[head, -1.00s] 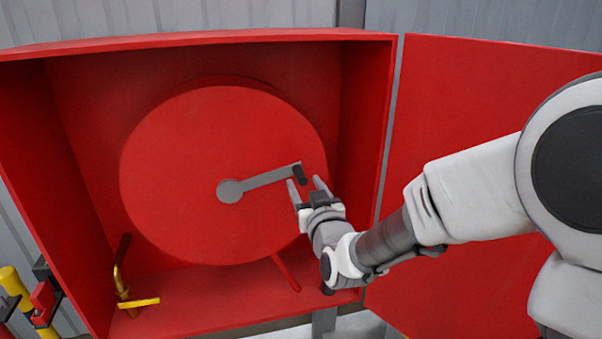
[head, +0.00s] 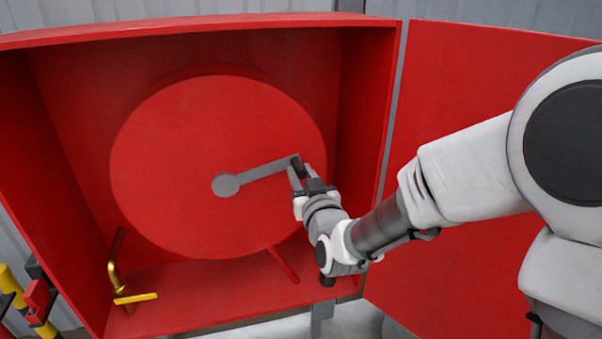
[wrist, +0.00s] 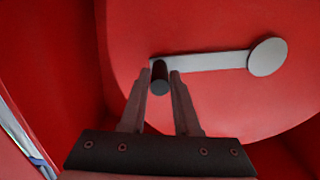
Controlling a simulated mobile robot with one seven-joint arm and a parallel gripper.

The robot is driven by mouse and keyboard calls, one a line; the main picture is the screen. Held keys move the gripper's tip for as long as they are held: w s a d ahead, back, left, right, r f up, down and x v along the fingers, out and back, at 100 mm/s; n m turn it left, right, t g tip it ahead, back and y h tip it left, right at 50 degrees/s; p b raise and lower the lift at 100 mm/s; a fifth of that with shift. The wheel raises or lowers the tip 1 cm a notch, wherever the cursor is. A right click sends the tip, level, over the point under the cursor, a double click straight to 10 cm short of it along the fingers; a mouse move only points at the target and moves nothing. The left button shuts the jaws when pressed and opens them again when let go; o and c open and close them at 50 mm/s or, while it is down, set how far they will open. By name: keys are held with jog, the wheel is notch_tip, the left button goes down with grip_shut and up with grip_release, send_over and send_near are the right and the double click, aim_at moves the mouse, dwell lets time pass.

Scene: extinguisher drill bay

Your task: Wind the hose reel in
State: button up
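The hose reel (head: 215,120) is a large red disc inside an open red cabinet. A grey crank arm (head: 262,172) runs from its round hub (head: 226,185) to the upper right and ends in a black handle (head: 299,166). In the wrist view the black handle (wrist: 160,78) lies between the tips of my gripper (wrist: 161,85), close to the left finger, with a small gap on the right. My gripper (head: 301,176) is open around the handle in the head view too. I cannot tell whether a finger touches it.
The cabinet door (head: 460,150) stands open on the right, behind my arm. A brass valve pipe with a yellow lever (head: 136,298) is at the cabinet's lower left. Red and yellow items (head: 37,302) stand outside, left. A red strut (head: 284,265) slants below the reel.

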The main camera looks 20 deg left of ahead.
grip_shut()
dwell(1.1)
